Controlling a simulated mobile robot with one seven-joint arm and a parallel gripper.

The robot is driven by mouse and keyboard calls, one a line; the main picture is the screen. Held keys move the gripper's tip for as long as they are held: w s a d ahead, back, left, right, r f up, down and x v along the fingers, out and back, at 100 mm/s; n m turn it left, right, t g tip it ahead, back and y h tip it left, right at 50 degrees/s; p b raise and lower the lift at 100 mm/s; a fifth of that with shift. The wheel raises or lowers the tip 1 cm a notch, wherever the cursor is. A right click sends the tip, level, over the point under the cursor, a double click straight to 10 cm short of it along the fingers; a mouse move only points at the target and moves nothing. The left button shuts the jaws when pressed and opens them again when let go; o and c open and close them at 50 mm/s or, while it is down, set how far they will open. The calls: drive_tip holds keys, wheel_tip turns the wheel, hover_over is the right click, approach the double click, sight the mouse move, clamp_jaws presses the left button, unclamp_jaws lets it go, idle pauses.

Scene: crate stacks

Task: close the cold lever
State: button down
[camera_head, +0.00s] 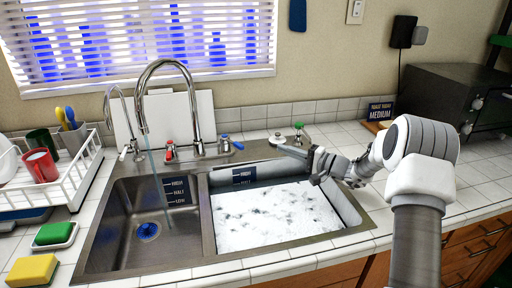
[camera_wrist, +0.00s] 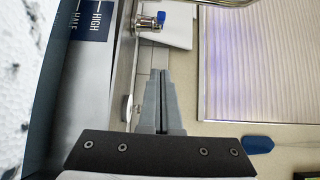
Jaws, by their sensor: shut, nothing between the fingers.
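The cold lever (camera_head: 236,145) is blue-tipped and sits on the right side of the chrome faucet base, behind the sink. The red lever (camera_head: 170,150) is on the left side of the base. A thin bluish stream of water (camera_head: 158,170) falls from the spout (camera_head: 144,129) into the left basin. My gripper (camera_head: 284,149) is shut and empty, to the right of the cold lever and apart from it. In the wrist view its fingertips (camera_wrist: 158,73) point toward the handle.
The left basin (camera_head: 125,215) has a blue drain; the right basin (camera_head: 205,215) holds white foam. A smaller curved tap (camera_head: 109,105) stands left of the main faucet. A green-topped fitting (camera_head: 298,130) is near my gripper. A dish rack (camera_head: 85,165) is at left.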

sight(232, 143)
drive_tip(key=x, duration=0.9)
drive_tip(key=shift+w+a, duration=0.15)
drive_tip(key=shift+a, duration=0.15)
drive_tip(key=shift+s+a, duration=0.55)
drive_tip(key=shift+a, duration=0.25)
drive_tip(key=shift+s+a, duration=0.55)
drive_tip(key=shift+a, duration=0.25)
drive_tip(key=shift+a+f, duration=0.1)
drive_tip(key=shift+s+a+m+t+h+b, duration=0.1)
drive_tip(key=shift+s+m+t+h+b, duration=0.25)
drive_tip(key=shift+b, duration=0.35)
